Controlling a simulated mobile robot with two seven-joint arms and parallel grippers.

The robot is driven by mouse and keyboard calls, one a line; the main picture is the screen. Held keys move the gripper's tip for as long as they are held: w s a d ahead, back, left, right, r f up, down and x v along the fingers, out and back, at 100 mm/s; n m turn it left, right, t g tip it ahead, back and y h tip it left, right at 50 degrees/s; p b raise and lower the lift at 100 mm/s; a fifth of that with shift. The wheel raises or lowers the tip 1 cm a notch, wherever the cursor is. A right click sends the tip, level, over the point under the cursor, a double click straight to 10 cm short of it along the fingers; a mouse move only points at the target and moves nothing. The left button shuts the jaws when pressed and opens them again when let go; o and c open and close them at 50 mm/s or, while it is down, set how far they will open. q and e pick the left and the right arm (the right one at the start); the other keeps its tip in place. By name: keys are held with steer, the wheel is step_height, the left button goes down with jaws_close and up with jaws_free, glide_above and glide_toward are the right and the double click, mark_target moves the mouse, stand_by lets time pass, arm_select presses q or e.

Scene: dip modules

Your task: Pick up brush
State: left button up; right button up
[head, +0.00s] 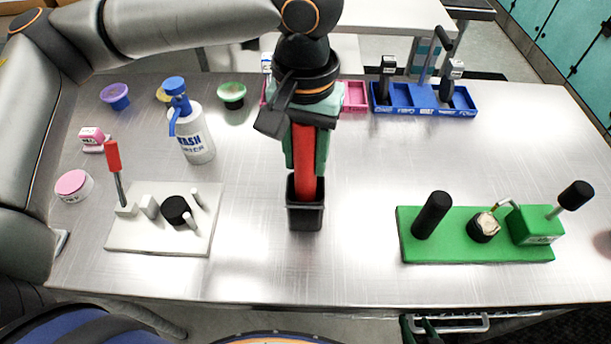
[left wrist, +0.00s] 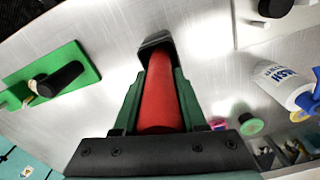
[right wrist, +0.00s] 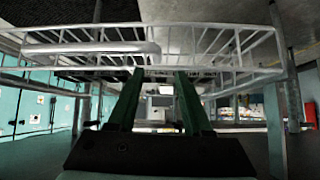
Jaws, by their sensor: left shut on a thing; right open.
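The brush (head: 304,160) has a thick red handle that stands upright, its lower end inside or joined to a black square-edged block (head: 305,218) at the table's middle. I cannot tell whether that block is a holder or the brush head. My left gripper (head: 305,172) comes down from above and is shut on the red handle, with green fingers on both sides. The red handle also shows between the fingers in the left wrist view (left wrist: 160,95). My right gripper (right wrist: 160,85) is open and empty below the table's front edge, facing a white wire rack.
A wash bottle (head: 195,138) and small colored cups stand at left. A white base (head: 145,240) with a red-handled tool is front left. A green base (head: 470,252) with black-handled parts is front right. A blue tray (head: 420,108) stands behind.

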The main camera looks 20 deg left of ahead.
arm_select(q)
jaws_close()
step_height(320, 180, up, 18)
steer(key=p, duration=0.2)
stand_by(0.5)
steer(key=shift+o, duration=0.9)
jaws_free()
jaws_close()
